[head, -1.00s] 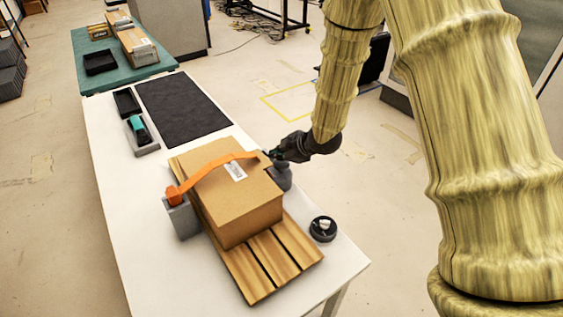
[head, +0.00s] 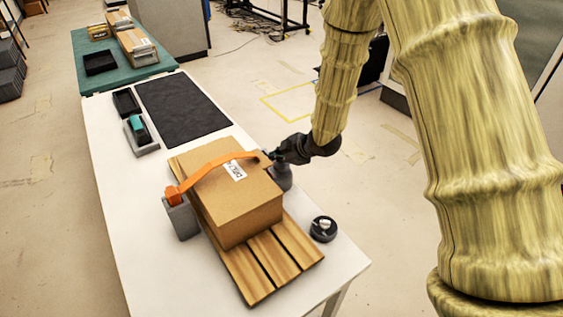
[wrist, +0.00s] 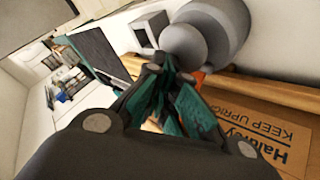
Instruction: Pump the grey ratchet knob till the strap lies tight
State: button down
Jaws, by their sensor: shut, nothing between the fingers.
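An orange strap (head: 213,165) runs over a cardboard box (head: 245,208), arching above its top. The box stands on a slatted wooden pallet (head: 262,262). The strap's left end goes to an orange piece on a grey block (head: 182,218). Its right end goes down by a grey ratchet post (head: 283,174), partly hidden by my gripper (head: 277,157). In the wrist view the rounded grey knob (wrist: 184,46) is just beyond my fingertips (wrist: 165,75). My gripper is shut and empty beside the knob; I cannot tell whether they touch.
A black round item (head: 323,229) lies on the white table (head: 130,245) near its right edge. A black mat (head: 183,105), a grey tray with a teal item (head: 137,124) and a black tray (head: 126,102) are farther back.

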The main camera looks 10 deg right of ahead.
aim_at(279, 164)
jog(key=shift+f+b, duration=0.35)
jog(key=shift+f, duration=0.25)
dwell(0.7)
jog(key=shift+r, duration=0.1)
jog(key=shift+r+p, duration=1.15)
jog(key=shift+r, duration=0.3)
jog(key=shift+r+p, duration=1.9)
jog(key=shift+r, duration=0.6)
jog(key=shift+r, duration=0.1)
